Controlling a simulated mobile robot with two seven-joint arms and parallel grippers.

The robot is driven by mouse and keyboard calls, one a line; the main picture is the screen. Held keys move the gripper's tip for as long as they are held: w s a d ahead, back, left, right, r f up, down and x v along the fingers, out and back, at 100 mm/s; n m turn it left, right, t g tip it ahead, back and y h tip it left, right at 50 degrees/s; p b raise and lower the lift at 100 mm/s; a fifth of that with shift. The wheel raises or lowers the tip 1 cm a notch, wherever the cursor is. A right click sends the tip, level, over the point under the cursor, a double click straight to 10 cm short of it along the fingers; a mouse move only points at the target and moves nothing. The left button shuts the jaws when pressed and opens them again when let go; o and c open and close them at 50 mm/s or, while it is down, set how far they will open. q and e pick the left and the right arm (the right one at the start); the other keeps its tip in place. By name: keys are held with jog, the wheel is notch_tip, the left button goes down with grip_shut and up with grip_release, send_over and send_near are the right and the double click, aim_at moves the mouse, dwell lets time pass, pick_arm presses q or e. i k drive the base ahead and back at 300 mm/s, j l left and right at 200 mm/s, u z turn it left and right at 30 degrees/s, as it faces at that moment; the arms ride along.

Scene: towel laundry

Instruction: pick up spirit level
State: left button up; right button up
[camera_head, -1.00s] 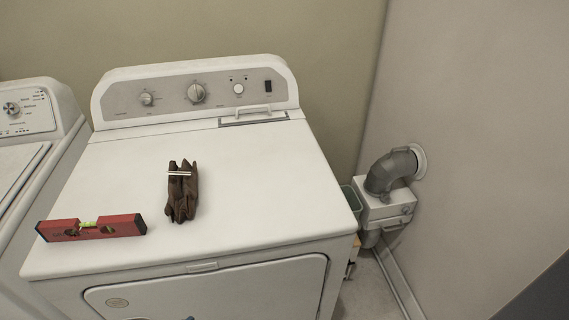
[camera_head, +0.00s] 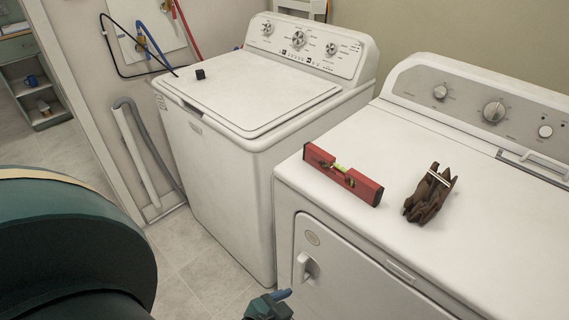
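The spirit level (camera_head: 343,176) is a red bar with a yellow-green vial. It lies on the dryer top (camera_head: 290,178), along its front left edge. Brown gloves (camera_head: 429,194) with a pale band lie to its right, a short gap away. A teal part with a blue tip at the bottom edge looks like my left gripper (camera_head: 270,305). It is in front of the dryer, below and apart from the level. Most of it is cut off, so its opening is hidden. My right gripper is not in view.
A white washer (camera_head: 245,95) stands left of the dryer, with a small black cube (camera_head: 200,74) on its lid. Hoses and a pipe run along the wall. Tiled floor (camera_head: 205,265) is clear in front of the washer. A shelf (camera_head: 35,95) stands far left.

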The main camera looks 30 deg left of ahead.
aim_at(371, 192)
jog(key=u, duration=0.6)
jog(key=l+z, duration=0.35)
jog(key=i+l+z, duration=0.1)
jog(key=l+z, duration=0.25)
jog(key=l, duration=0.15)
jog(key=l+u, duration=0.25)
jog(key=l, duration=0.35)
jog(key=k, duration=0.05)
